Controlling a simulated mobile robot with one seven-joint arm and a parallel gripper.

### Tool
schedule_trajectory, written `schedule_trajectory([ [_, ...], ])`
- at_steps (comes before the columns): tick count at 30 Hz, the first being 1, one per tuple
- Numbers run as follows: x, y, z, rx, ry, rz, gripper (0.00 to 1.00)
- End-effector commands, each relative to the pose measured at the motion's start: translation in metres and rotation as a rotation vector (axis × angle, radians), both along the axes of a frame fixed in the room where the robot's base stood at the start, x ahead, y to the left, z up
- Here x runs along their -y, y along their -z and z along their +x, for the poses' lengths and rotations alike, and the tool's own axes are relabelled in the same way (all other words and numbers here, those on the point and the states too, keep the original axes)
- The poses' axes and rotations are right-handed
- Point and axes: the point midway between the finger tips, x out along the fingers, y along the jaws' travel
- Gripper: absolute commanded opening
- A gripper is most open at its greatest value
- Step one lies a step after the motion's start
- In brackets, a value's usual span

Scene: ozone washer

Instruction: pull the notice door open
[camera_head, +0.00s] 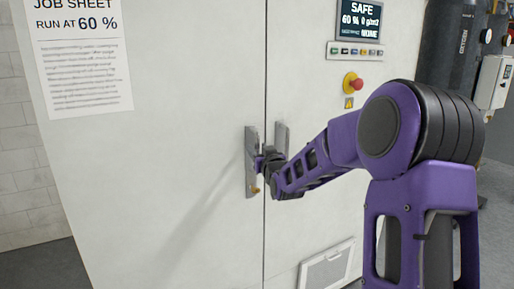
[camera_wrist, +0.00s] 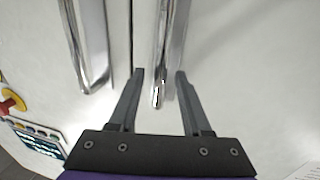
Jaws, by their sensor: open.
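The notice door (camera_head: 160,170) is the left door of a white cabinet, with a job sheet (camera_head: 80,60) on it; it looks closed against the right door at the seam. Its upright metal handle (camera_head: 250,180) is by the seam and partly hidden by my gripper (camera_head: 264,164). In the wrist view, which is turned over, my gripper (camera_wrist: 160,75) is open. The notice door's handle (camera_wrist: 160,50) runs between the two fingers, its end showing in the gap. I cannot tell whether either finger touches it.
The right door's handle (camera_wrist: 90,45) is close beside my gripper, across the seam. A red stop button (camera_head: 353,82), a row of small buttons (camera_head: 354,50) and a display (camera_head: 359,20) are on the right door. A vent panel (camera_head: 326,268) is lower down.

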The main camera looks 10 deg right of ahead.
Motion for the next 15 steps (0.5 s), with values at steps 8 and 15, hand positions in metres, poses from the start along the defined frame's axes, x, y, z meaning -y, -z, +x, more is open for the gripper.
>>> schedule_trajectory([
  [8,-0.0018,0.0002,0.0117,-0.001,-0.001,0.000,0.48],
  [15,-0.0016,0.0003,0.0114,-0.001,0.000,0.000,0.36],
])
